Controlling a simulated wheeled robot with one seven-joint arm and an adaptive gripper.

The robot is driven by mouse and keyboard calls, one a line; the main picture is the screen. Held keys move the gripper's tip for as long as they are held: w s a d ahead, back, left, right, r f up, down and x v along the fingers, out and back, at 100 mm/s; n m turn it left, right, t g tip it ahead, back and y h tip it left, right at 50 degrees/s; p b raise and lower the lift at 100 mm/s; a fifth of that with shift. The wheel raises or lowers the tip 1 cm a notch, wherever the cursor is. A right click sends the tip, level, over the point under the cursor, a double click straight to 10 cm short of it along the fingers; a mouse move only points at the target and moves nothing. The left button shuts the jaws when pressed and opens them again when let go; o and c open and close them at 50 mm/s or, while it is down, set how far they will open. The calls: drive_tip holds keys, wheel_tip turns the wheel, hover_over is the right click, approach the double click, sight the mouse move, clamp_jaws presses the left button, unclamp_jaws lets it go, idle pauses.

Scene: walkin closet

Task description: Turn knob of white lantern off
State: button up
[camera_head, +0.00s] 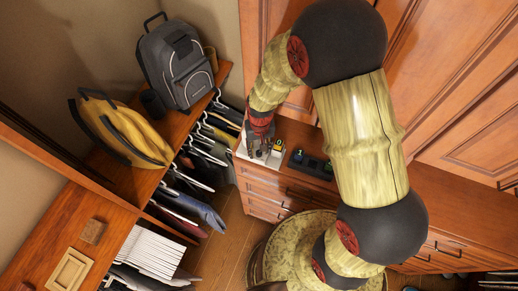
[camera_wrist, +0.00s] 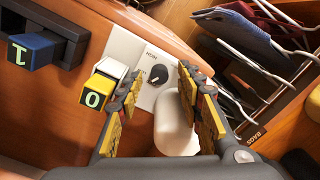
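The white lantern shows in the wrist view as a flat white panel (camera_wrist: 126,48) with a round black knob (camera_wrist: 158,75) and small printed marks around it. The knob has a light pointer line. A rounded white cylinder (camera_wrist: 174,128) stands closer to the camera, below the knob in the picture. My gripper (camera_wrist: 166,88) is open, its yellow-padded fingers on either side of the cylinder and the knob just beyond the tips. I see no finger touching the knob. In the head view my gripper (camera_head: 259,140) is over the white panel (camera_head: 243,153) on the cabinet; the knob is not clear there.
A yellow-and-white block marked 0 (camera_wrist: 97,92) sits close beside the left finger. A blue block marked 1 (camera_wrist: 33,50) sits in a dark tray (camera_wrist: 72,22). Hanging clothes (camera_head: 205,150) and a shelf with a grey backpack (camera_head: 180,65) are to the left.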

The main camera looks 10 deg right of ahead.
drive_tip(key=shift+f, duration=0.65)
drive_tip(key=c, duration=0.4)
clamp_jaws()
